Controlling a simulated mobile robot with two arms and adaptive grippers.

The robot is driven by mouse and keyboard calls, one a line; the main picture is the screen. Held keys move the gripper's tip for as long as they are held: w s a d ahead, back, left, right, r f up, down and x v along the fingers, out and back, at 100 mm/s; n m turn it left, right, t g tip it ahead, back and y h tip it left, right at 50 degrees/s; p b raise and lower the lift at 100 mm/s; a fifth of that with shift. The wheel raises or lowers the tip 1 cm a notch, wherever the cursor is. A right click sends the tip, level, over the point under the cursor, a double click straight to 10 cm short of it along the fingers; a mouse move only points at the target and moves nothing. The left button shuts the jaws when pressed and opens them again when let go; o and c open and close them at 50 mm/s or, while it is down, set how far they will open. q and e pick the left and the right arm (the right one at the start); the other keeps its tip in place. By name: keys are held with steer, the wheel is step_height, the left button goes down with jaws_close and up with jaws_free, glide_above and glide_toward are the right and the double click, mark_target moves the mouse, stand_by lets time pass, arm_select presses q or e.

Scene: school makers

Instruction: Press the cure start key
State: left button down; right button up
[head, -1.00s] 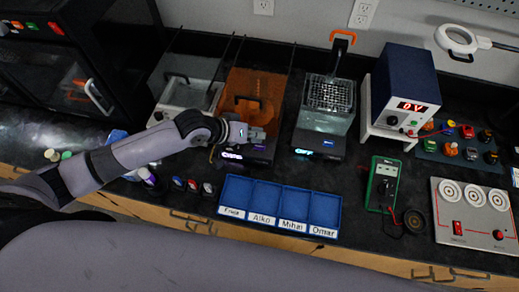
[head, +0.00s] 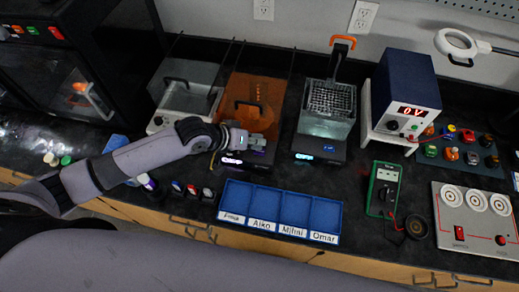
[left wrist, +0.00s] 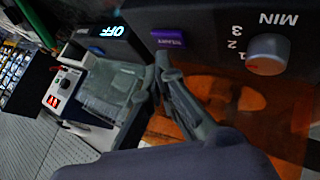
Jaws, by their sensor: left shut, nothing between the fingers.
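The cure unit is a dark box with an orange see-through cover (head: 248,95), at the centre back of the bench in the head view. In the left wrist view its purple start key (left wrist: 168,39) sits on the dark front panel, beside a grey dial (left wrist: 267,54) marked in MIN. My left gripper (head: 262,143) is in front of this unit and partly hides its panel. In the left wrist view the closed fingertips (left wrist: 161,56) are right at the key's edge, empty. I cannot tell whether they touch it. My right gripper is not in view.
A wash unit with a wire basket (head: 328,98) stands to the right, a grey lidded tank (head: 187,92) to the left. A blue power supply (head: 404,80) stands farther right.

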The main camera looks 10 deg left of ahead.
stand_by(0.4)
arm_select(q)
steer(key=shift+f, duration=0.15)
steer(key=shift+f, duration=0.3)
steer(key=shift+f, duration=0.15)
stand_by(0.4)
steer(key=shift+r+p, duration=0.6)
steer(key=shift+p, duration=0.25)
